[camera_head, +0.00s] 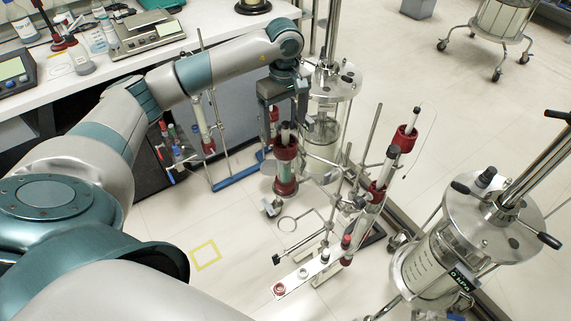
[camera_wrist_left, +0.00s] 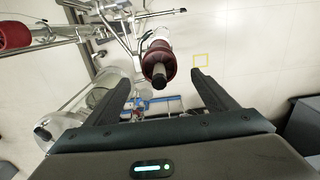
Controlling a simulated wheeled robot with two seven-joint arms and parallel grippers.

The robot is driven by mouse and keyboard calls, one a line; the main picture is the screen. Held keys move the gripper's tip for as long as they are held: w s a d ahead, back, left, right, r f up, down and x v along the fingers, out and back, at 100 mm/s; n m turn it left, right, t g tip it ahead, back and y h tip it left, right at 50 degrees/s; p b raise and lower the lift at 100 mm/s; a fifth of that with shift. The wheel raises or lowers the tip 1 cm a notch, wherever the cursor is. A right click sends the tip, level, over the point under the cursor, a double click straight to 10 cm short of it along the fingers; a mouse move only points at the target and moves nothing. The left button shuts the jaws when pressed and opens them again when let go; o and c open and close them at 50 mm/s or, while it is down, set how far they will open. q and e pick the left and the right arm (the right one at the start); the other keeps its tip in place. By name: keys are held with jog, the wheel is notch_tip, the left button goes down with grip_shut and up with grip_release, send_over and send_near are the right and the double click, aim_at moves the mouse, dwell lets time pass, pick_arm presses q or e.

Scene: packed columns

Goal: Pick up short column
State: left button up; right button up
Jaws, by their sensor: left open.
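The short column (camera_head: 285,170), a clear tube with dark red end caps and a dark-tipped stem on top, stands upright near the middle of the head view. In the left wrist view its red cap and stem (camera_wrist_left: 158,62) show end-on. My left gripper (camera_head: 283,128) comes down from above with its fingers open. In the left wrist view the column lies between and just beyond the two fingertips (camera_wrist_left: 160,80), with a gap on each side. What supports the column from below is partly hidden. My right gripper does not show.
A taller red-capped column (camera_head: 378,188) and metal stand rods are close on the right. A steel vessel (camera_head: 326,110) stands just behind the gripper, and another (camera_head: 440,255) is at right. A yellow square (camera_head: 205,254) marks clear floor at lower left. A bench (camera_head: 100,85) is at upper left.

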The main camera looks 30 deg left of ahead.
aim_at(285, 136)
pick_arm(q)
jog(key=shift+d+f+p, duration=0.1)
jog(key=shift+f+p, duration=0.35)
jog(key=shift+p, duration=0.05)
notch_tip(285, 136, down, 4)
jog(key=shift+d+r+p, duration=0.1)
jog(key=shift+r+p, duration=0.1)
jog(key=shift+p, duration=0.95)
jog(key=shift+f, duration=0.3)
grip_shut()
